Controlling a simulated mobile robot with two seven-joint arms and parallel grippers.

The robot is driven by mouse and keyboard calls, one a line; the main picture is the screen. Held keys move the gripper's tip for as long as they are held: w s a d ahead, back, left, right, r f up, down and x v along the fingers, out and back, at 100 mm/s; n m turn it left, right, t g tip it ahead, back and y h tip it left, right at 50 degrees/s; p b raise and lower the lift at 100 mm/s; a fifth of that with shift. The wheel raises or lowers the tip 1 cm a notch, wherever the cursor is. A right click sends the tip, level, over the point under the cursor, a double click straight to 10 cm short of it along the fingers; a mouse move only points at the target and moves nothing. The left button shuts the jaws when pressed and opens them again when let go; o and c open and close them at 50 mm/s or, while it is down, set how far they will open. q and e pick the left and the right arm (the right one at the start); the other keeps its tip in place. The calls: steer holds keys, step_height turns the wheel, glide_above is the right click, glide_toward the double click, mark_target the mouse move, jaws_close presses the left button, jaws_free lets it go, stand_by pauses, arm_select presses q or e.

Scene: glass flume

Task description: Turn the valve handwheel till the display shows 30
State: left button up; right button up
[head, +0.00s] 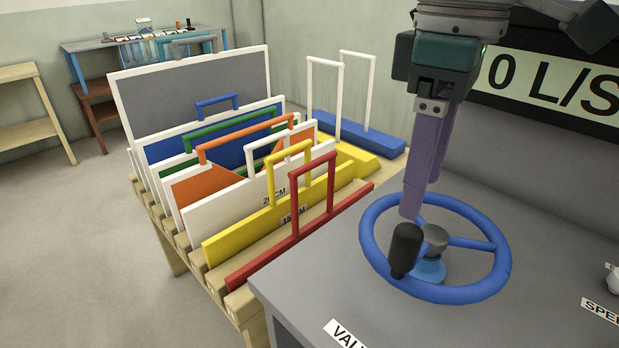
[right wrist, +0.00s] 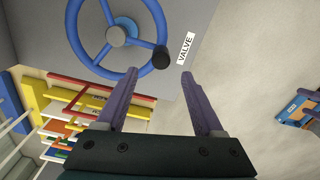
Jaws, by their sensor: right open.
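The blue valve handwheel (head: 489,245) lies flat on top of the grey cabinet, with a grey hub and an upright black knob (head: 405,250) on its rim. The display (head: 545,85) at the upper right reads "0 L/S", partly cut off by my arm and the frame edge. My right gripper (head: 412,208) points down above the far left part of the wheel in the head view. In the right wrist view its two purple fingers (right wrist: 158,85) are spread apart and empty; the wheel (right wrist: 162,22) and black knob (right wrist: 160,57) lie beyond the fingertips. My left gripper is out of view.
A wooden rack with several upright coloured panels with handles, including a red one (head: 335,200), stands left of the cabinet (head: 300,290). A label "VALVE" (right wrist: 186,48) is on the cabinet near the wheel. A bench (head: 90,42) stands at the back; floor at left is clear.

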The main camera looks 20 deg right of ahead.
mark_target(410, 231)
step_height(410, 231, down, 8)
steer(key=shift+f, duration=0.1)
steer(key=shift+c, duration=0.2)
jaws_close()
stand_by(0.5)
stand_by(0.8)
